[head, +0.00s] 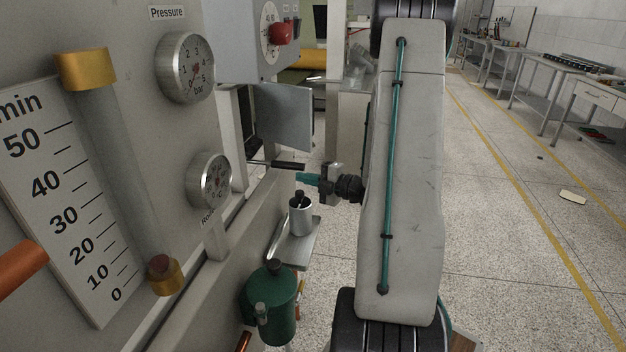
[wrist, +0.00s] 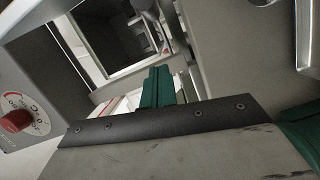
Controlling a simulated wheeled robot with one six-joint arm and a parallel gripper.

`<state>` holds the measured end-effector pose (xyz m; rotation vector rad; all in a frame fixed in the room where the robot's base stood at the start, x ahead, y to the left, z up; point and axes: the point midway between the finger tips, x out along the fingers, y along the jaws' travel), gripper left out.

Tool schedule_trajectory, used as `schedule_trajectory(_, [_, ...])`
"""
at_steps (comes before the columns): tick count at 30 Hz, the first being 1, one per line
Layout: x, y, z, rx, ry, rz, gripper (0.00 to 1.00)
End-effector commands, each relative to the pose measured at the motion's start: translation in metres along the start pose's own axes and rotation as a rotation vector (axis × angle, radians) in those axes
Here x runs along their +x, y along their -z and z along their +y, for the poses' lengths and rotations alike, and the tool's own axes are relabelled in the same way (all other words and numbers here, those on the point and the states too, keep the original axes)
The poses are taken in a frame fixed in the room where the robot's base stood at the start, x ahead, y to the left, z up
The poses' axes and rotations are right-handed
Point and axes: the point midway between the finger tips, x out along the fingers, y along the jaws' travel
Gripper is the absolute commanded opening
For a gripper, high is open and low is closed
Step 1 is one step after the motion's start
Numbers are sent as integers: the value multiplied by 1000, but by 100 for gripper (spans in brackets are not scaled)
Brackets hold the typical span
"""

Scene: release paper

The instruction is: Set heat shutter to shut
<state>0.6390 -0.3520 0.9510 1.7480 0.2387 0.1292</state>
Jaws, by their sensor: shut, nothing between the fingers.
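A flat grey plate (head: 285,115), which looks like the heat shutter, stands out beside a dark opening in the machine's front in the head view. Below it, a thin rod with a black grip (head: 288,165) sticks out to the right. My gripper (head: 301,177) has its teal fingers shut and empty, just below and right of this grip. I cannot tell whether they touch it. In the wrist view, my gripper's green fingers (wrist: 157,82) point toward a dark, metal-framed opening (wrist: 125,45).
A red knob on a dial (head: 281,33) is above the plate; it also shows in the wrist view (wrist: 17,121). A metal cup (head: 300,218) stands on a small shelf below my gripper, above a green canister (head: 272,302). Gauges line the left panel. Open floor lies right.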

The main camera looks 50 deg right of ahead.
Motion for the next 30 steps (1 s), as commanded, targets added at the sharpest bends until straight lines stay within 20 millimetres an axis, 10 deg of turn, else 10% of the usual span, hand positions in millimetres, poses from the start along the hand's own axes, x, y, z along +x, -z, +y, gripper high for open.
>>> schedule_trajectory(8, [58,-2,0,0,1,1,0])
schedule_trajectory(15, [63,-34,0,-1,1,-2,0])
schedule_trajectory(30, [66,-39,0,-2,2,2,0])
